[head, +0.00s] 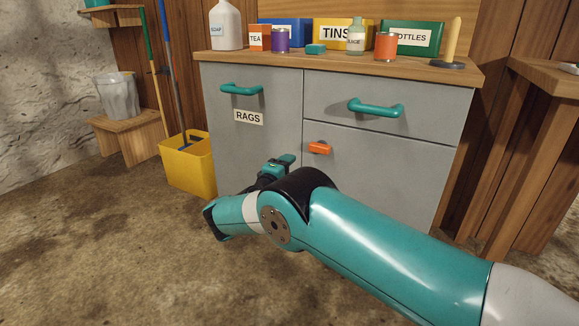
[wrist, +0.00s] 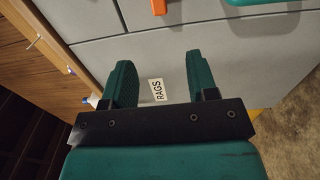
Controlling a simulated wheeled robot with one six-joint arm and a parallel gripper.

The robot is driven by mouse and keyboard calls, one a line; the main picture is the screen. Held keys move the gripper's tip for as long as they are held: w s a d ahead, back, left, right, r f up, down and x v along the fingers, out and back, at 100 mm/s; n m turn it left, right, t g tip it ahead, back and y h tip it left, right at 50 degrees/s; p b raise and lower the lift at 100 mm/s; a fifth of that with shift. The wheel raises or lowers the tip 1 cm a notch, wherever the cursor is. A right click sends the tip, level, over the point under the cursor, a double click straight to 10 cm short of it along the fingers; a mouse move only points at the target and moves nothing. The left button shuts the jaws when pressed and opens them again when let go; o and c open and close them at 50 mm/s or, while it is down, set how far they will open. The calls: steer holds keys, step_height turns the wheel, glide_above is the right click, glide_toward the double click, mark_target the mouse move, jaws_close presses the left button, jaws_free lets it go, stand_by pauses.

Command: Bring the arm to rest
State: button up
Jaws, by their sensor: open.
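My gripper (wrist: 160,72) is open in the wrist view, its two teal fingers apart with nothing held between them. The grey cabinet front (wrist: 150,45) and its white RAGS label (wrist: 156,90) show beyond the gap between the fingers. In the head view my gripper (head: 279,163) is partly hidden behind my own arm, in front of the lower part of the grey cabinet (head: 250,140). I cannot tell how close the fingers are to the cabinet front.
The cabinet has teal handles (head: 376,108) and an orange latch (head: 319,147). Jars, bottles and labelled boxes stand on its wooden top (head: 340,62). A yellow bucket (head: 188,164) is at left, a wooden table (head: 545,76) at right. The floor (head: 110,230) at left is clear.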

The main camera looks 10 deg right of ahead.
steer(key=shift+v, duration=1.1)
step_height(320, 180, up, 8)
steer(key=d+m+g+y+p, duration=0.1)
steer(key=m+g+y+p, duration=0.15)
steer(key=y, duration=0.25)
steer(key=s+r+g+y+p, duration=0.2)
steer(key=s+r+g+y, duration=0.3)
steer(key=s, duration=0.4)
steer(key=s+r+g+y+p, duration=0.1)
steer(key=s+r+g+y, duration=0.25)
steer(key=s, duration=1.55)
steer(key=s+r+g+y+p, duration=0.25)
steer(key=s+r, duration=0.25)
steer(key=s, duration=1.3)
step_height(320, 180, up, 38)
steer(key=p, duration=3.7)
steer(key=shift+w+a+f, duration=0.2)
